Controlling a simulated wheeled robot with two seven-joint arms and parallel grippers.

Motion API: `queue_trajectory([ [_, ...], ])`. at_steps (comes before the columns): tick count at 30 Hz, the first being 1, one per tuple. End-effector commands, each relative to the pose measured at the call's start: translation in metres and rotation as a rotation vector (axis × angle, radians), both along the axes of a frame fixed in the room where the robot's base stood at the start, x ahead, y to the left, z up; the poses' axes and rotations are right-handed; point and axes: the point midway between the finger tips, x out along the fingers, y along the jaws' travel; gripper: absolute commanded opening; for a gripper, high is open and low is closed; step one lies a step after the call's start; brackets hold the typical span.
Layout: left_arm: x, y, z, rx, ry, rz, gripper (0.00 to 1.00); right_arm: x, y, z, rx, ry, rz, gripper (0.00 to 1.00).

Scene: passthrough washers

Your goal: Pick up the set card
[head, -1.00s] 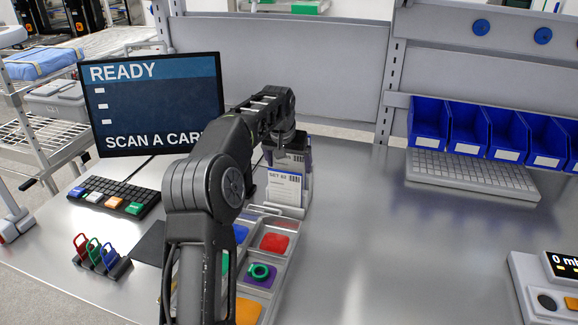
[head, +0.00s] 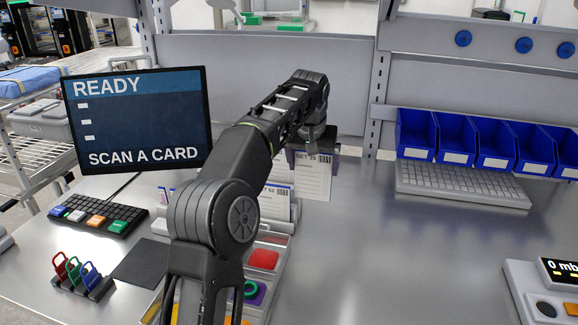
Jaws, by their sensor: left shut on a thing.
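My left gripper (head: 314,146) is shut on a white set card (head: 312,178), near its top edge. The card hangs upright, with a printed heading and a barcode; part of the heading is hard to read. Another white card (head: 274,204) stands in the card rack (head: 281,227), below and left of the held card, partly hidden by my arm. The screen (head: 138,118) on the left reads "READY" and "SCAN A CARD". My right gripper is not in view.
A tray with a red piece (head: 263,259) lies below the rack, partly behind my arm. A keyboard (head: 98,216), a dark mat (head: 141,262) and colored padlocks (head: 81,275) are at left. Blue bins (head: 455,138) stand at back right. The middle right of the table is clear.

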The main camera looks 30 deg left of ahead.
Motion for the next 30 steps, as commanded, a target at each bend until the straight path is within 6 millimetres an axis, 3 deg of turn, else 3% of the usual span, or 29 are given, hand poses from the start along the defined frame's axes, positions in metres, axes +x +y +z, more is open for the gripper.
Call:
queue_trajectory([
  [3, 0.004, -0.031, -0.002, 0.0, -0.002, -0.004, 0.51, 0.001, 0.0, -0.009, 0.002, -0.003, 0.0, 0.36],
  [10, 0.007, -0.065, -0.001, 0.0, 0.0, 0.0, 0.51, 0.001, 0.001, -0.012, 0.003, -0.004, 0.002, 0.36],
  [30, 0.008, -0.072, 0.0, 0.0, -0.001, 0.002, 0.51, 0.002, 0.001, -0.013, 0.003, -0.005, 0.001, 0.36],
])
